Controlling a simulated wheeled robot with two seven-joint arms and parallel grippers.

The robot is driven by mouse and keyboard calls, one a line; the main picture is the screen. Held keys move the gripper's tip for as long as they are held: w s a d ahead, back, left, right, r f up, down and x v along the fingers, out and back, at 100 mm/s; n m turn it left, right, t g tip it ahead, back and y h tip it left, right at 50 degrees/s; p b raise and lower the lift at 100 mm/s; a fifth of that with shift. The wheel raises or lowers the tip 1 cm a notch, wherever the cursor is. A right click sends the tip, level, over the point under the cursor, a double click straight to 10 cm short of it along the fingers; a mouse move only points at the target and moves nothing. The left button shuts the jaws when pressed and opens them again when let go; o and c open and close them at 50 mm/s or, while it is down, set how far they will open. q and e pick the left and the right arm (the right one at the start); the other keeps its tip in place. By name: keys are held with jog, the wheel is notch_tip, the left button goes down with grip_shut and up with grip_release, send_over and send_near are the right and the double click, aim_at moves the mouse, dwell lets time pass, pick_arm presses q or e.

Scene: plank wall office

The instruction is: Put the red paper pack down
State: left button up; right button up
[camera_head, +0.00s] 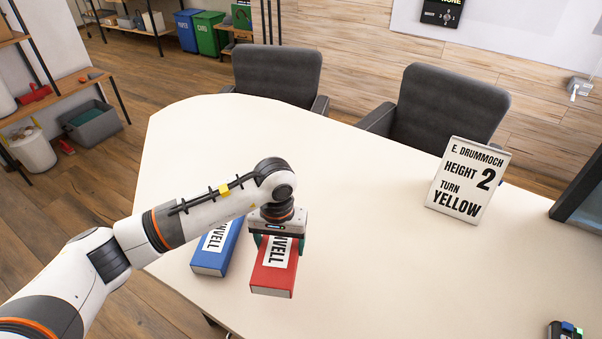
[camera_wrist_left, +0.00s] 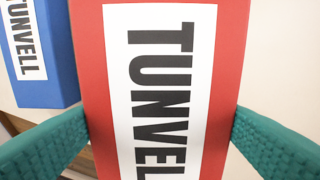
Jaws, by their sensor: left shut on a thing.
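The red paper pack (camera_head: 273,276) has a white label reading TUNVELL. It is at the near left part of the cream table (camera_head: 350,230), and I cannot tell whether it touches the tabletop. My left gripper (camera_head: 276,240) is above it and shut on it. In the left wrist view the red pack (camera_wrist_left: 228,60) fills the middle, with a green finger on each side. A blue pack (camera_head: 209,262) with a similar label lies on the table just left of the red one. It also shows in the left wrist view (camera_wrist_left: 52,85).
A sign reading HEIGHT 2, TURN YELLOW (camera_head: 467,182) stands on the right of the table. Two dark chairs (camera_head: 277,75) (camera_head: 450,105) are at the far side. The middle of the table is clear.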

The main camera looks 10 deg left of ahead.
pick_arm(q)
jog(key=shift+d+f, duration=0.15)
jog(key=f, duration=0.3)
jog(key=f+p, duration=0.1)
jog(key=f, duration=0.1)
jog(key=shift+s, duration=0.25)
notch_tip(320, 180, down, 4)
jog(key=shift+r+p, duration=0.2)
jog(key=shift+p, duration=0.15)
jog(key=shift+f, duration=0.2)
jog(key=shift+w, duration=0.1)
pick_arm(e)
jog(key=shift+s+d+r, duration=0.1)
jog(key=shift+s+r, duration=0.15)
jog(key=shift+r, duration=0.25)
jog(key=shift+s+r, duration=0.25)
jog(key=shift+r, duration=0.25)
pick_arm(q)
jog(key=shift+f, duration=0.1)
pick_arm(e)
jog(key=shift+f, duration=0.1)
pick_arm(q)
jog(key=shift+f+b, duration=0.1)
jog(key=shift+b, duration=0.2)
jog(key=o, duration=1.3)
